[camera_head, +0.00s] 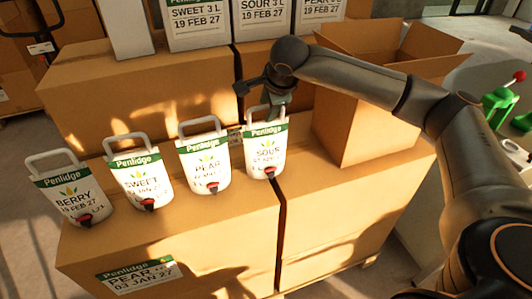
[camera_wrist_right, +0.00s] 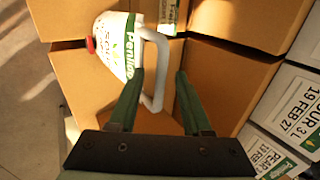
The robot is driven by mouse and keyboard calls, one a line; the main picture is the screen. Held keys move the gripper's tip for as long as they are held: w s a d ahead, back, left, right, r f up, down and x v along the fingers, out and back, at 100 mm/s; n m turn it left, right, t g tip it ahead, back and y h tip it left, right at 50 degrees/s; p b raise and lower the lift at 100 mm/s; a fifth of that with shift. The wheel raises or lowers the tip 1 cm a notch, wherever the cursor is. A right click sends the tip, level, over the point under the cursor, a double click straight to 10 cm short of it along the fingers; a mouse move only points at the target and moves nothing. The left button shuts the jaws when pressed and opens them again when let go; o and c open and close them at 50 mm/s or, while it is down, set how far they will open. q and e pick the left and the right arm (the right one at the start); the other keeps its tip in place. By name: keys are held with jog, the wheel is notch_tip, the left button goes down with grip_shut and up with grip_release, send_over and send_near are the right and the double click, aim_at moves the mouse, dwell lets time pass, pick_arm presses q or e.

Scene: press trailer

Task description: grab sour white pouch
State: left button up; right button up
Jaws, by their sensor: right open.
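The sour white pouch (camera_head: 265,158) stands upright on a cardboard box, at the right end of a row of white pouches. It has a green band, a looped handle on top and a red tap low on its front. My right gripper (camera_head: 275,106) is over its handle. In the right wrist view the sour pouch (camera_wrist_right: 118,48) lies ahead and to the left, and its white handle loop (camera_wrist_right: 158,75) reaches between the fingers of the open right gripper (camera_wrist_right: 160,76). I cannot tell whether the fingers touch the handle. My left gripper is out of view.
The pear pouch (camera_head: 205,165), sweet pouch (camera_head: 140,183) and berry pouch (camera_head: 70,195) stand to the left. An open cardboard box (camera_head: 365,130) stands close on the right. Larger white cartons (camera_head: 198,30) sit on boxes behind.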

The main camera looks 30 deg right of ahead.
grip_shut()
dwell(1.3)
jog(key=shift+r, duration=0.2)
